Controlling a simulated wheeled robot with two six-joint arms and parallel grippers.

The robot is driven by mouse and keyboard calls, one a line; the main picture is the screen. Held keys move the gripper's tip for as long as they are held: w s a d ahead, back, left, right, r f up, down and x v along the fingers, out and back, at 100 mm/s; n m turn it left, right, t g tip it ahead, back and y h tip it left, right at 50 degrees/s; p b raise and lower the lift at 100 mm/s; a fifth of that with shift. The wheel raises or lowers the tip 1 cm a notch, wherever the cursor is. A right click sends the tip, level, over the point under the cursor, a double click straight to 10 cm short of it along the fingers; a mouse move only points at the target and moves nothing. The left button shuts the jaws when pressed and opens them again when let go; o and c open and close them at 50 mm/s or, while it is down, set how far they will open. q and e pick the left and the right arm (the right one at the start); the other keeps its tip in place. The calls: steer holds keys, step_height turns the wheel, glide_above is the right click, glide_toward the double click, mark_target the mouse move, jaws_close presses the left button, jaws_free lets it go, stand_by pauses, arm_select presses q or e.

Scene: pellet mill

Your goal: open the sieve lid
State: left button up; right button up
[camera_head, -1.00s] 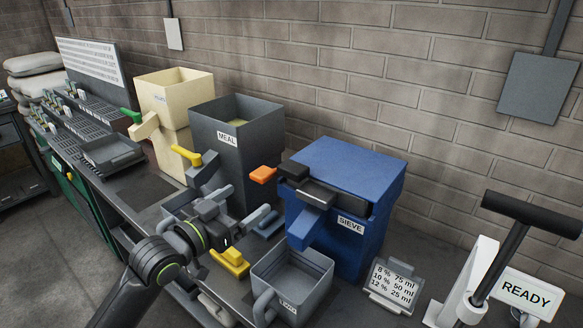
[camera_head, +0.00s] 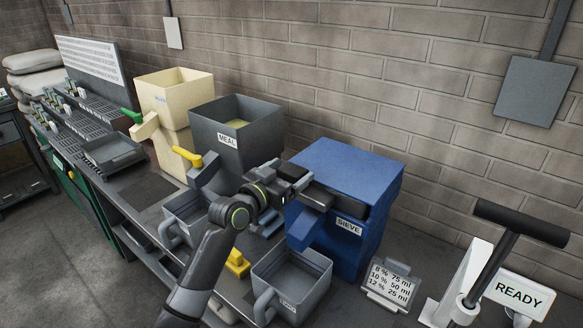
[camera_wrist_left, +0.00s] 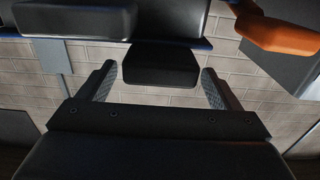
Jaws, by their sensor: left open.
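The blue sieve (camera_head: 345,170) stands right of centre in the head view, its flat blue top down and a dark bar (camera_head: 350,207) along its front upper edge. My left gripper (camera_head: 301,180) is open at the sieve's front left upper corner. In the left wrist view, a dark block (camera_wrist_left: 160,66) shows between the two spread fingers (camera_wrist_left: 158,86), with gaps on both sides. My right gripper is not in view.
A grey jug (camera_head: 290,280) stands below the sieve's blue spout. The grey meal bin (camera_head: 225,150) is left of the gripper. A note card (camera_head: 390,284) and a black-handled press (camera_head: 500,250) are at right. A brick wall is behind.

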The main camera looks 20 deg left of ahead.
arm_select(q)
steer(key=shift+w+d, duration=0.25)
steer(key=shift+w, duration=0.4)
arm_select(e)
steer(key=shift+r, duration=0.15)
